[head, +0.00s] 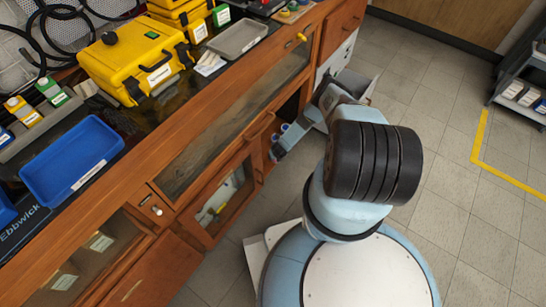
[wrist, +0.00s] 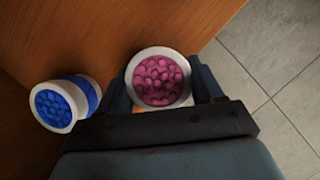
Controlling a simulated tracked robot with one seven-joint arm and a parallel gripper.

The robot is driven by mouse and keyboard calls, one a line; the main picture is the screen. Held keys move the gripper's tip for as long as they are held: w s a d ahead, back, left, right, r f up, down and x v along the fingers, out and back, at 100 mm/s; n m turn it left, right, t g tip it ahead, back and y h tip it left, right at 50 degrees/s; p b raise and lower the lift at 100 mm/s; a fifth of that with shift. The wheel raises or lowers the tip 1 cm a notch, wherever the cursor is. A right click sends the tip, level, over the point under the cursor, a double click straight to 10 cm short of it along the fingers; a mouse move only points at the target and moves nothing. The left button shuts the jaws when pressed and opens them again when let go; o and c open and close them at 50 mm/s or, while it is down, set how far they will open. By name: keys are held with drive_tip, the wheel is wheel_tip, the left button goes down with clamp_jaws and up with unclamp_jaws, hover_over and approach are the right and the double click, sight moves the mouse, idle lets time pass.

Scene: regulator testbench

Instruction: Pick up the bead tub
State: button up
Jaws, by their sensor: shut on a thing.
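A round white tub of pink beads (wrist: 158,77) sits between the two fingers of my gripper (wrist: 160,86) in the wrist view. My gripper is shut on this tub, one finger on each side. A second white tub with a blue band and blue beads (wrist: 66,102) stands to the left, apart from my gripper. In the head view my gripper (head: 277,150) reaches into an open bay of the wooden bench; its fingers and the pink tub are too small to make out clearly.
Wooden cabinet surfaces (wrist: 110,25) are close around the tubs, with grey floor tiles (wrist: 280,60) to the right. The bench top above carries a yellow case (head: 130,60) and a blue tray (head: 70,160). An open drawer (head: 360,80) lies beyond my arm.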

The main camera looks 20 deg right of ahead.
idle(0.3)
drive_tip(key=o, duration=1.2)
drive_tip(key=shift+a, duration=0.1)
drive_tip(key=v, duration=1.3)
drive_tip(key=shift+s+r, duration=0.25)
drive_tip(key=shift+c, duration=0.4)
